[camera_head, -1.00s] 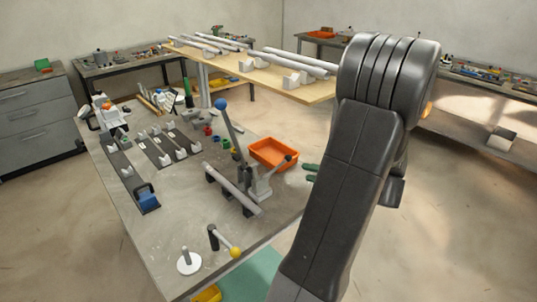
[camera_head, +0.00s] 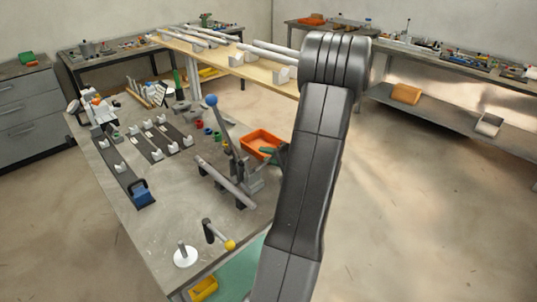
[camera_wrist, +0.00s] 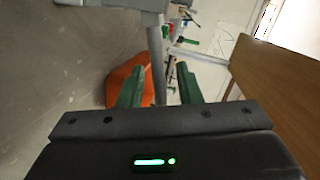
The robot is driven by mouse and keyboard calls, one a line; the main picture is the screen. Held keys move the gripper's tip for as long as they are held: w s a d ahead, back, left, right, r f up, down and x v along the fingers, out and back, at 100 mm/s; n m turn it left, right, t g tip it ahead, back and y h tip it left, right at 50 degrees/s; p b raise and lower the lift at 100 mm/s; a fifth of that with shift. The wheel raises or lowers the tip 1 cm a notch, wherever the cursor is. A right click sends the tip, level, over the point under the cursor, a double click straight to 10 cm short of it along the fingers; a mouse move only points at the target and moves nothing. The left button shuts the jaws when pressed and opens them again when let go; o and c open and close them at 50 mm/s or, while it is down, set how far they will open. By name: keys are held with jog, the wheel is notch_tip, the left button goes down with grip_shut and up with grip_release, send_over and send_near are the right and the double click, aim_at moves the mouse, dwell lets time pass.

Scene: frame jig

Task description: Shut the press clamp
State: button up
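The press clamp (camera_head: 254,182) stands on the grey workbench (camera_head: 185,225), beside a grey tube (camera_head: 226,182) on dark supports. A tall lever with a blue ball (camera_head: 211,100) rises beside them; I cannot tell how it joins the clamp. My gripper shows in the wrist view (camera_wrist: 160,88) with its two green fingers apart. A grey bar (camera_wrist: 157,55) appears between or just beyond the fingers, with no visible grip on it. In the head view my arm hides most of the gripper; a green finger (camera_head: 267,150) shows by the orange bin.
The orange bin (camera_head: 257,138) sits behind the clamp and also shows in the wrist view (camera_wrist: 120,82). A small crank with a yellow ball (camera_head: 230,245) and a white disc with a peg (camera_head: 185,257) stand at the near edge. The floor at right is clear.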

grip_shut()
jog(key=shift+a+b, duration=0.1)
jog(key=shift+b, duration=1.1)
jog(key=n+b, duration=0.1)
jog(key=b, duration=0.1)
jog(key=shift+a+r+h+b, duration=0.1)
jog(key=shift+h+b, duration=0.2)
jog(key=n+b, duration=0.1)
jog(key=b, duration=0.3)
jog(key=r+n+t+b, duration=0.1)
jog(key=b, duration=0.3)
jog(key=shift+s+a+r+n+h, duration=0.2)
jog(key=shift+s+a+n+h, duration=0.1)
jog(key=shift+s+h, duration=0.1)
jog(key=s+a+r+n+t+b, duration=0.1)
jog(key=n+b, duration=0.1)
jog(key=b, duration=0.5)
jog(key=s+a+r+n+h+b, duration=0.1)
jog(key=n+b, duration=0.1)
jog(key=b, duration=0.5)
jog(key=s+a+r+n+t+b, duration=0.1)
jog(key=n+b, duration=0.1)
jog(key=b, duration=0.4)
jog(key=shift+s+a+n+t+h+b, duration=0.1)
jog(key=shift+n+t+h+b, duration=0.2)
jog(key=shift+n+h+b, duration=0.1)
jog(key=n+b, duration=0.1)
jog(key=b, duration=0.1)
jog(key=shift+s+a+r+b, duration=0.3)
jog(key=shift+b, duration=0.05)
